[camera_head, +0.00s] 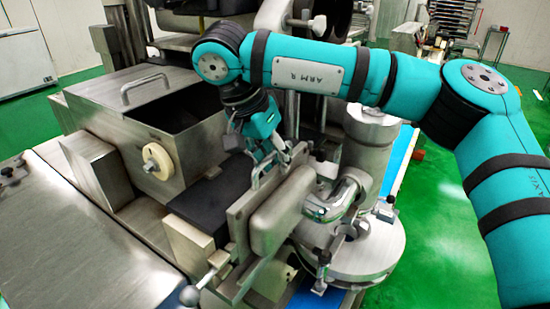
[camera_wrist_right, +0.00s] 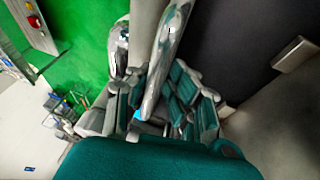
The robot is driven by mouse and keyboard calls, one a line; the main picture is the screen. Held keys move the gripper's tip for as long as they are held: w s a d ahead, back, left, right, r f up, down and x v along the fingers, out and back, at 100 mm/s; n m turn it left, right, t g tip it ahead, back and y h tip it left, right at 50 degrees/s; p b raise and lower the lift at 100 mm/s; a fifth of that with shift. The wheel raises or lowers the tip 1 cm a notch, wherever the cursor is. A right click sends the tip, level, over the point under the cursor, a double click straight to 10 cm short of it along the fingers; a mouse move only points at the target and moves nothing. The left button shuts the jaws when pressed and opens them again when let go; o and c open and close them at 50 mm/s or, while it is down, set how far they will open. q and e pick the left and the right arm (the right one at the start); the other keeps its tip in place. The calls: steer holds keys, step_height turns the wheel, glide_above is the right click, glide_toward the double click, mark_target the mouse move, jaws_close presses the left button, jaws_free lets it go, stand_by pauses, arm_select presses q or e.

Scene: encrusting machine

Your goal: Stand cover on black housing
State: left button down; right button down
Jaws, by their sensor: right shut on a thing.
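The cover (camera_head: 238,222) is a grey metal plate with a bulged outer side and a handle on its top edge. In the head view it is upright, beside the black housing (camera_head: 205,208) at its right end. Whether the two touch I cannot tell. My right gripper (camera_head: 267,165) comes down from above and is shut on the cover's handle. In the right wrist view my right gripper's fingers (camera_wrist_right: 150,115) close around a shiny metal bar (camera_wrist_right: 168,55). The inner face of the cover is mostly hidden. My left gripper is not in view.
A metal hopper (camera_head: 140,105) with a lid handle and a cream knob (camera_head: 156,161) stands left of the housing. A round metal base (camera_head: 350,250) with a column is close on the right. Green floor (camera_head: 440,245) is open farther right.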

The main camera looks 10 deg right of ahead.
steer(key=shift+f, duration=0.5)
steer(key=shift+r+p, duration=0.85)
steer(key=shift+r, duration=0.6)
steer(key=shift+r, duration=0.2)
steer(key=shift+f, duration=0.1)
